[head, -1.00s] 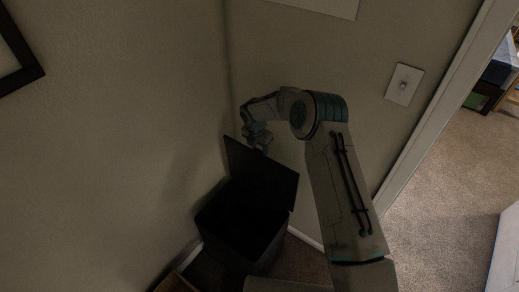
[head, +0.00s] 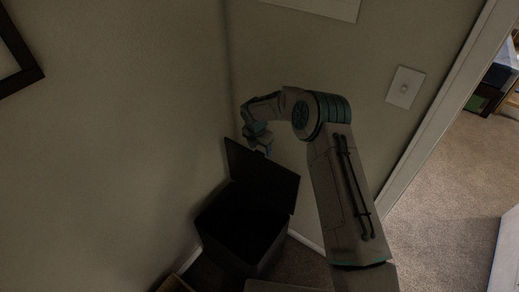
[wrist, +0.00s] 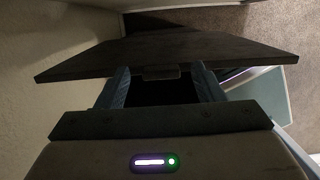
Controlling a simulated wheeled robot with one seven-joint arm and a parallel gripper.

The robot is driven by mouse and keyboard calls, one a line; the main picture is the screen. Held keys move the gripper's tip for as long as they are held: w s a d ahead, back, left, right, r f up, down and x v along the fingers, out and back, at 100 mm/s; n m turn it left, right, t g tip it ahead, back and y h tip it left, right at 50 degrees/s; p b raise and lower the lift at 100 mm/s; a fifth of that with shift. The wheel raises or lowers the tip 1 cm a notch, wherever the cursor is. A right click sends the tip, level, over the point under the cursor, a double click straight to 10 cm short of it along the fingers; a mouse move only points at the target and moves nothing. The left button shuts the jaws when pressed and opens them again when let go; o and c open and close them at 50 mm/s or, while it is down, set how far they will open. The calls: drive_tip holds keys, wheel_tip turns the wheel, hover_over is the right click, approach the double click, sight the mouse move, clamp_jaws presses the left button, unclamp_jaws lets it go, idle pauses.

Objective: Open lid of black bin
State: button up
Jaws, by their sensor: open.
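The black bin (head: 237,238) stands in the corner between two walls, with its dark inside showing from above. Its lid (head: 262,175) is raised and tilted up at the back of the bin, towards the wall. My gripper (head: 262,142) is at the lid's upper edge in the head view. In the wrist view the lid (wrist: 230,48) spans the picture as a dark panel just beyond my gripper (wrist: 160,82). The two fingers are spread apart, with their tips near or at the lid's edge. Whether they touch it I cannot tell.
Walls close in on the left and behind the bin. A light switch (head: 404,88) is on the right wall beside a doorway frame (head: 440,105). Open carpet (head: 440,190) lies through the doorway. A dark picture frame (head: 20,62) hangs at upper left.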

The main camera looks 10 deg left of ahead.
wheel_tip(320, 180, up, 12)
drive_tip(key=s+a+b, duration=0.1)
drive_tip(key=s+b, duration=0.1)
drive_tip(key=shift+r, duration=0.25)
drive_tip(key=shift+r, duration=0.1)
drive_tip(key=s+d+r+m, duration=1.5)
drive_tip(key=s+d+r, duration=0.1)
drive_tip(key=d, duration=0.2)
drive_tip(key=s+d+m, duration=0.4)
drive_tip(key=s+m, duration=0.4)
drive_tip(key=s, duration=0.2)
drive_tip(key=s+d+m+t, duration=0.1)
drive_tip(key=s+d+m, duration=0.4)
drive_tip(key=s, duration=0.5)
drive_tip(key=m, duration=0.2)
drive_tip(key=shift+s+d+f+m+y, duration=0.15)
drive_tip(key=shift+s+d+m+y, duration=0.05)
drive_tip(key=shift+m+y, duration=0.2)
